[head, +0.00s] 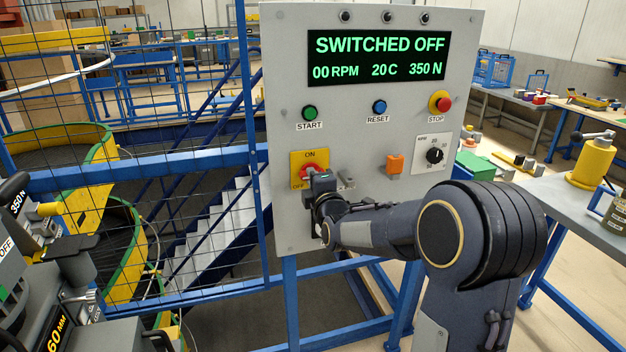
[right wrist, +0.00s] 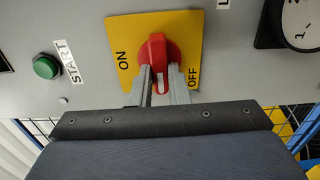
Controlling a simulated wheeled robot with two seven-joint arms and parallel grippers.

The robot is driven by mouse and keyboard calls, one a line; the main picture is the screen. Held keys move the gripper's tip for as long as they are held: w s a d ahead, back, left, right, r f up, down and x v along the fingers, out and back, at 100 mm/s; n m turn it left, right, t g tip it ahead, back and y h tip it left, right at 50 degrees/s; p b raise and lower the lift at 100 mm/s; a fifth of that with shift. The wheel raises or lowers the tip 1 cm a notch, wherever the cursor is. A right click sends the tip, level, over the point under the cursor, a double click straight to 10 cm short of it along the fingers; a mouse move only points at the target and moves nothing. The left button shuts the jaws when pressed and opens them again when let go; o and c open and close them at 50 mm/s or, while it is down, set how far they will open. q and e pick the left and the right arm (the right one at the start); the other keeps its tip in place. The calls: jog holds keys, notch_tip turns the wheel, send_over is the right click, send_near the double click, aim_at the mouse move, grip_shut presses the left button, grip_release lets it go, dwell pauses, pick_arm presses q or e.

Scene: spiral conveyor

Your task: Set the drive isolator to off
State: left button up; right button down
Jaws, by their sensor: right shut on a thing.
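The drive isolator is a red rotary knob (right wrist: 158,47) on a yellow plate (head: 297,160) at the lower left of the grey control panel (head: 375,60). ON is at the plate's top and OFF at its lower left in the head view. My right gripper (right wrist: 161,88) is shut on the knob's grip, one finger on each side. The knob's pale mark points down between the fingers in the right wrist view, to the left in the head view. The panel display (head: 378,58) reads SWITCHED OFF, 00 RPM, 20C, 350 N.
The panel also carries a green START button (head: 309,113), a blue RESET button (head: 379,107), a red STOP button (head: 441,102), an orange block (head: 394,164) and a black dial (head: 435,156). Blue mesh fencing (head: 150,165) stands left. A grey bench (head: 545,200) is at right.

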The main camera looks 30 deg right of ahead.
jog(key=shift+f, duration=0.1)
jog(key=c, duration=1.4)
grip_release()
jog(key=shift+v, duration=3.9)
